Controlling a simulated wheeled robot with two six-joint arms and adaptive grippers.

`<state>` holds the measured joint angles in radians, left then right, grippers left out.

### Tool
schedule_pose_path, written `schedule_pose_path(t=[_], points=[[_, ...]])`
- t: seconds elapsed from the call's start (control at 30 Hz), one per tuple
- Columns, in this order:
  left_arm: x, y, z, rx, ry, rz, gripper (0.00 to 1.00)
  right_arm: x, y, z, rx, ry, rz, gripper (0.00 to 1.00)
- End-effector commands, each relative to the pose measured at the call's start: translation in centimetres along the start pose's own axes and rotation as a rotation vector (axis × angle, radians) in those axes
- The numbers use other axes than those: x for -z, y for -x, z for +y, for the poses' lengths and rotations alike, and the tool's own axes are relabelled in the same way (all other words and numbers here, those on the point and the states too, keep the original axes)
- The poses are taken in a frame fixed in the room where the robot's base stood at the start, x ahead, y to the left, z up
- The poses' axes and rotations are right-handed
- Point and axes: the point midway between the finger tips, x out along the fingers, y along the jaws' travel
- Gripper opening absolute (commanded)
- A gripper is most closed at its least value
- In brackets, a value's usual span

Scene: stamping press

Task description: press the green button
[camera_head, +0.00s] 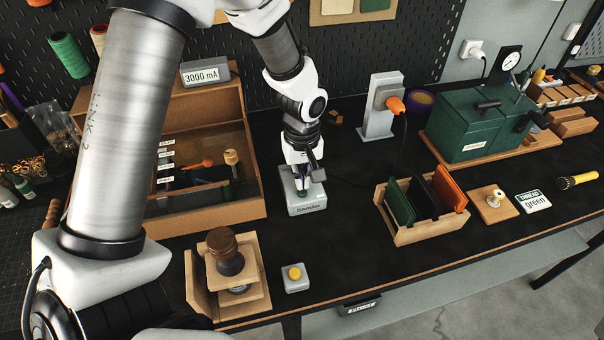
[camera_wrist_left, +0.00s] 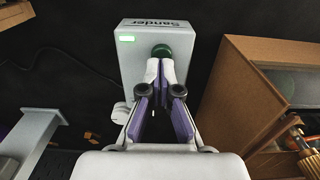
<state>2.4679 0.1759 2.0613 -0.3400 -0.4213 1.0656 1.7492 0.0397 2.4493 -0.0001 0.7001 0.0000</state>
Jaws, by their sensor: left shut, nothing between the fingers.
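A grey box labelled Sander (camera_head: 307,207) stands on the black bench in the head view, and it also shows in the wrist view (camera_wrist_left: 137,72). A green round button (camera_wrist_left: 161,51) sits on its top face. A small green light (camera_wrist_left: 126,39) shows near one corner of that face. My left gripper (camera_head: 302,188) points down over the box, and its closed fingertips (camera_wrist_left: 160,66) are at the button and partly cover it. It holds nothing. I cannot tell whether the fingertips touch the button. My right gripper is not in view.
A grey box with a yellow button (camera_head: 295,274) and a wooden stamping press (camera_head: 228,282) stand nearer the front edge. A wooden case (camera_head: 205,210) is left of the Sander box. A wooden rack (camera_head: 432,231) with coloured plates is on the right. Bare bench lies between.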

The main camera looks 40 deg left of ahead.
Motion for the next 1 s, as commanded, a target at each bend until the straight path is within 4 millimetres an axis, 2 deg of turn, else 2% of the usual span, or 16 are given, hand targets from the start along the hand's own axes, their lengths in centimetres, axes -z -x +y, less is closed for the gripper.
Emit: schedule_pose_path(t=[0.07,0.43,0.7,1.0], points=[[0.0,-0.7,0.0,0.000,0.000,0.001,0.00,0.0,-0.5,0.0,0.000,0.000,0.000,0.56],[0.0,-0.7,0.0,0.000,0.000,0.001,0.00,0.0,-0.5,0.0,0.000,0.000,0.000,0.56],[0.0,-2.0,0.0,0.000,0.001,0.000,0.00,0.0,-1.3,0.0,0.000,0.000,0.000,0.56],[0.0,-1.8,0.0,0.000,0.001,0.001,0.00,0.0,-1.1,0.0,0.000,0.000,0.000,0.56]])
